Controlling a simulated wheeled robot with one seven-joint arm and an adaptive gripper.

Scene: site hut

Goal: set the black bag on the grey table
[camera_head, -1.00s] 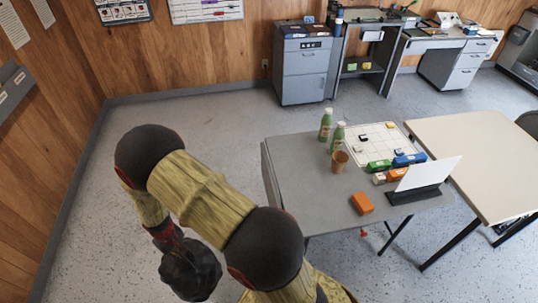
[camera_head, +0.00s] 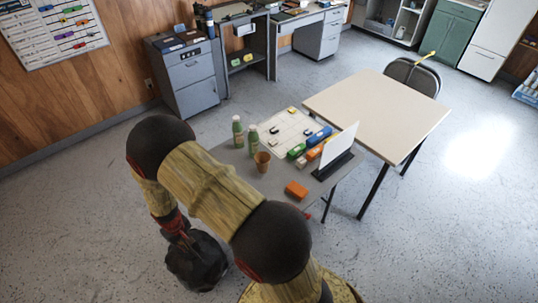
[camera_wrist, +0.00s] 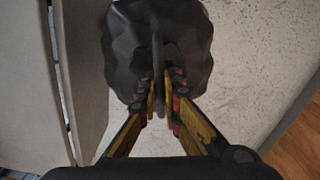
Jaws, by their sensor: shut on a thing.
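The black bag (camera_head: 196,262) hangs from my gripper (camera_head: 178,226) at the lower left of the head view, above the floor. In the wrist view the black bag (camera_wrist: 185,35) fills the upper middle, and the fingers of my gripper (camera_wrist: 160,98) are shut on its thin upper part. The grey table (camera_head: 232,158) stands to the right of the bag, partly hidden behind my arm. The bag is apart from it. In the wrist view a grey flat surface with an edge, probably the table, shows at the left.
On the grey table are two green bottles (camera_head: 238,131), a brown cup (camera_head: 262,162), an orange block (camera_head: 297,189), a white board (camera_head: 339,145) in a black stand, and a gridded sheet (camera_head: 285,128) with small blocks. A cream table (camera_head: 385,110) adjoins at right. The table's near left part looks bare.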

